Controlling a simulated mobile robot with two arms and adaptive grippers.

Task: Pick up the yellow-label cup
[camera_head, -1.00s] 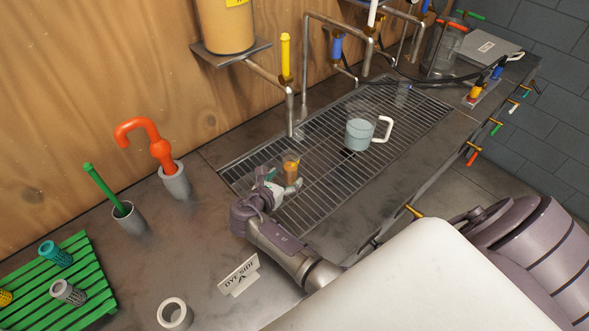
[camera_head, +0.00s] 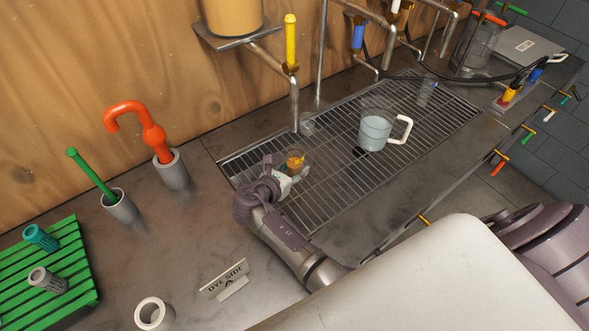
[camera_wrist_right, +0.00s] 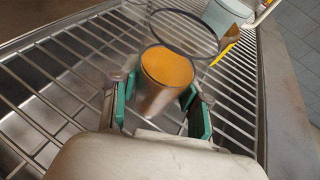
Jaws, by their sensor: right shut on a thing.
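A small clear cup with orange contents (camera_head: 295,159) stands at the near left part of the metal grate. A small yellow patch shows on its right side; I cannot read a label. My right gripper (camera_head: 286,178) is around the cup from the near side. In the right wrist view the cup (camera_wrist_right: 163,82) sits upright between the green-padded fingers of the gripper (camera_wrist_right: 160,97), which is shut on it. Its clear rim rises above the orange contents. I cannot tell whether its base touches the grate. My left gripper is out of view.
A clear pitcher (camera_head: 376,131) with a white handle stands on the grate (camera_head: 340,188), right of the cup. A small clear vessel (camera_head: 307,124) is behind, near the yellow-handled tap (camera_head: 291,45). Another clear vessel (camera_head: 426,92) stands farther back.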

